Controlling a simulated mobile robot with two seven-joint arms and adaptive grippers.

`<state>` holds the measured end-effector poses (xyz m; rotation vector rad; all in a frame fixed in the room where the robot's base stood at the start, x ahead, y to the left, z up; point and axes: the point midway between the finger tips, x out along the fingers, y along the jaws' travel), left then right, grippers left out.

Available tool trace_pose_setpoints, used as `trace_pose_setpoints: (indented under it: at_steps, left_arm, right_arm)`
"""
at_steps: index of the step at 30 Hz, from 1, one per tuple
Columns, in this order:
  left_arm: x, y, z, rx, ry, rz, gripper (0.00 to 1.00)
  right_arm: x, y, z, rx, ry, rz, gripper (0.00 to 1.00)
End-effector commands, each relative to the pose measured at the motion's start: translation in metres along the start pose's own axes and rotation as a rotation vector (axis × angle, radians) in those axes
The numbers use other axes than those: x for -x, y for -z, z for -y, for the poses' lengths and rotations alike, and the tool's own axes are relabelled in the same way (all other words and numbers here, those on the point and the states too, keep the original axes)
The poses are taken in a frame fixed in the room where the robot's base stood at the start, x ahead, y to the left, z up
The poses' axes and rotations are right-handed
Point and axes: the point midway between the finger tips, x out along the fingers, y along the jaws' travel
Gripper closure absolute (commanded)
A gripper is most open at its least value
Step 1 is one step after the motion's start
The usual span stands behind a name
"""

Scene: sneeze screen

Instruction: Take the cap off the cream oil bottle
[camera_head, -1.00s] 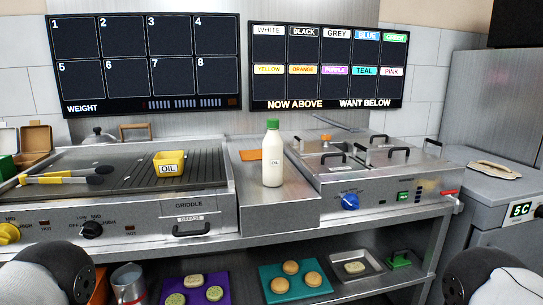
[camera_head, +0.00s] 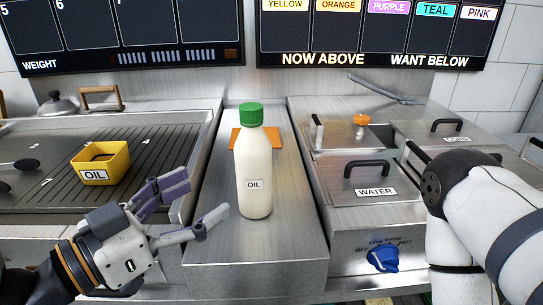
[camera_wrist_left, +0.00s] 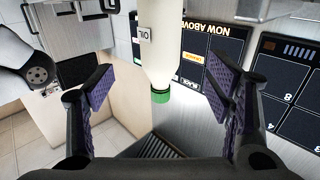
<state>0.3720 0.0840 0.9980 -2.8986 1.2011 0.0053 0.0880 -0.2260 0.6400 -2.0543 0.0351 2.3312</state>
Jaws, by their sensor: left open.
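The cream oil bottle (camera_head: 255,175) stands upright on the steel counter strip between griddle and fryer, labelled OIL, with its green cap (camera_head: 251,115) on. My left gripper (camera_head: 196,198) is open and empty to the left of the bottle's lower body, apart from it in the head view. In the left wrist view the picture is upside down; the bottle (camera_wrist_left: 157,45) and green cap (camera_wrist_left: 160,96) show beyond and between the spread fingers (camera_wrist_left: 160,88). My right arm shows at the right of the head view, but its gripper cannot be made out.
A yellow OIL tub (camera_head: 103,166) sits on the griddle (camera_head: 60,195) at left. An orange card (camera_head: 243,137) lies behind the bottle. Lidded fryer wells (camera_head: 362,186), one marked WATER, stand at right. The counter strip (camera_head: 240,245) in front of the bottle is clear.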

Motion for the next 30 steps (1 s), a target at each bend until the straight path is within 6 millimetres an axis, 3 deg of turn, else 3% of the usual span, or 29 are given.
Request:
trace_pose_setpoints:
  at_steps: [2,8,12,21,28,29,30]
  left_arm:
    - [-0.006,-0.003,0.001,0.002,-0.001,0.001,0.27]
    - [-0.05,-0.013,0.001,0.01,-0.003,0.01,0.27]
    - [-0.068,-0.003,0.0,0.001,-0.001,0.001,0.27]
    - [-0.117,-0.008,-0.004,-0.001,0.0,-0.001,0.27]
    - [-0.121,-0.006,-0.003,-0.001,0.001,-0.002,0.27]
    - [-0.121,-0.006,-0.003,-0.001,0.001,-0.002,0.29]
    - [-0.121,-0.006,-0.003,-0.001,0.001,-0.002,0.38]
  right_arm:
    - [-0.006,-0.005,0.0,0.0,0.0,0.023,0.6]
    - [-0.042,-0.035,-0.001,0.0,-0.005,0.145,0.6]
    - [-0.037,-0.03,-0.001,0.0,-0.004,0.128,0.6]
    - [-0.041,-0.033,-0.001,0.0,-0.005,0.14,0.6]
    - [-0.041,-0.033,-0.001,0.0,-0.005,0.139,0.6]
    - [-0.041,-0.033,-0.001,0.0,-0.005,0.139,0.6]
    - [-0.041,-0.033,-0.001,0.0,-0.005,0.139,0.6]
